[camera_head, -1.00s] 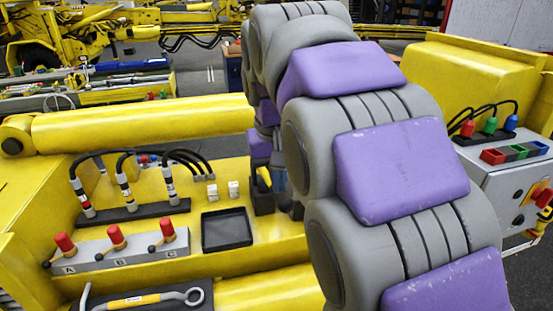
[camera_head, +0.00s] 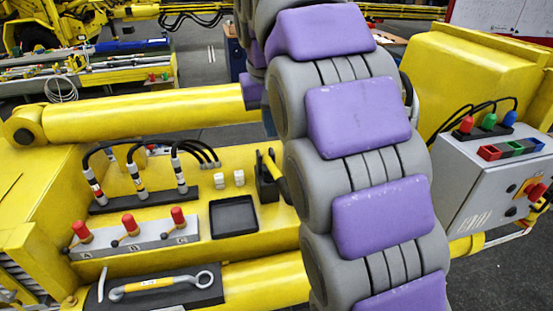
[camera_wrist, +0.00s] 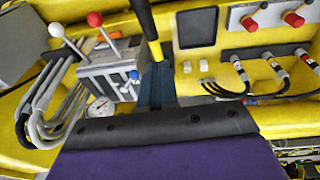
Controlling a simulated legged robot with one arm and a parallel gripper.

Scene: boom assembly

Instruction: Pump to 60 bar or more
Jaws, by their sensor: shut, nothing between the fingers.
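In the wrist view, my gripper (camera_wrist: 157,70) shows as a blue-grey finger shape and is shut. It points at the pump lever (camera_wrist: 147,22), a bar with a black grip and a yellow part. The lever appears just beyond the fingertips; I cannot tell whether they touch. A round white gauge (camera_wrist: 100,110) sits left of the fingers; its reading is too small to tell. In the head view, the lever (camera_head: 278,176) shows in part beside a black bracket (camera_head: 265,188), and my arm hides my gripper.
A valve block (camera_wrist: 112,78) with red and white knobs and grey hoses stands left of my gripper in the wrist view. An empty black tray (camera_head: 234,217), red-knobbed levers A, B, C (camera_head: 130,238) and a yellow-handled tool (camera_head: 160,286) lie left of my arm. A control box (camera_head: 490,185) stands right.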

